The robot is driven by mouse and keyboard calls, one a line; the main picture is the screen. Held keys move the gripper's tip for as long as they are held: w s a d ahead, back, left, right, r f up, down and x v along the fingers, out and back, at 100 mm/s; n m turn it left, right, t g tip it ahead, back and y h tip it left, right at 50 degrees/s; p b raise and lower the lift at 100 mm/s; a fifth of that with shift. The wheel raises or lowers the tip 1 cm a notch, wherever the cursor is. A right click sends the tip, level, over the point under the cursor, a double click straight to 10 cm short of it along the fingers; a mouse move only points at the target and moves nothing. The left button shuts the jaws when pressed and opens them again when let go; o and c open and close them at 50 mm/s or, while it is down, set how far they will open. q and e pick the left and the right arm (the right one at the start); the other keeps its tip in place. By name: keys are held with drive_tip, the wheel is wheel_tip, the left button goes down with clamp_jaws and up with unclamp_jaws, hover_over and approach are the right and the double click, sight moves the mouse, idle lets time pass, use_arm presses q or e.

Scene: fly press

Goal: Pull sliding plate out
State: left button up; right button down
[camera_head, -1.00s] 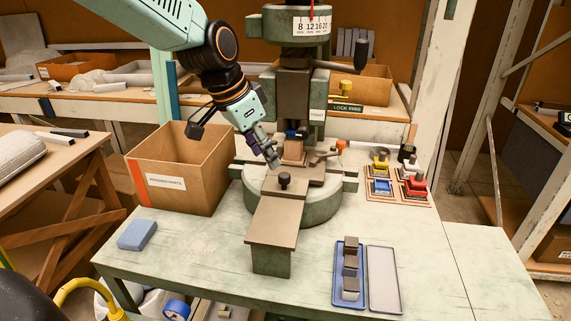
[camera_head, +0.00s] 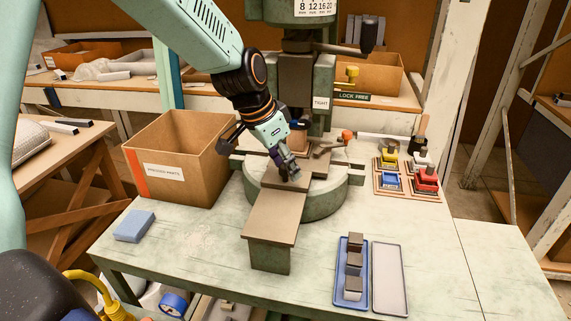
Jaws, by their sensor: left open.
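The fly press (camera_head: 296,85) stands on the green worktable, with a round base (camera_head: 330,199). The brown sliding plate (camera_head: 307,183) lies on the base, in line with a flat brown ledge (camera_head: 272,217) that juts toward me. My left gripper (camera_head: 288,175) comes down from the upper left to the plate, fingers open at the dark knob on it. The fingers cover most of the knob, and I cannot tell whether they touch it. A small orange-brown block (camera_head: 299,137) sits under the press column, partly hidden by the gripper. My right gripper is not in view.
A cardboard box (camera_head: 170,170) labelled for pressed parts stands left of the press. A blue block (camera_head: 134,226) lies front left. A blue tray (camera_head: 350,291) of dark blocks and an empty grey tray (camera_head: 390,275) lie front right. Coloured stamps (camera_head: 425,178) stand right.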

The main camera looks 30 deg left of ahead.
use_arm(q)
drive_tip(key=shift+s+a+r, duration=0.2)
drive_tip(key=shift+s+a, duration=0.05)
drive_tip(key=shift+s, duration=0.2)
drive_tip(key=shift+w+d+f, duration=0.25)
drive_tip(key=shift+w, duration=0.25)
drive_tip(key=c, duration=0.5)
drive_tip(key=shift+s+a+r, duration=0.15)
drive_tip(key=shift+s+r, duration=0.05)
drive_tip(key=shift+s, duration=0.1)
drive_tip(key=c, duration=0.4)
drive_tip(key=shift+w, duration=0.1)
clamp_jaws()
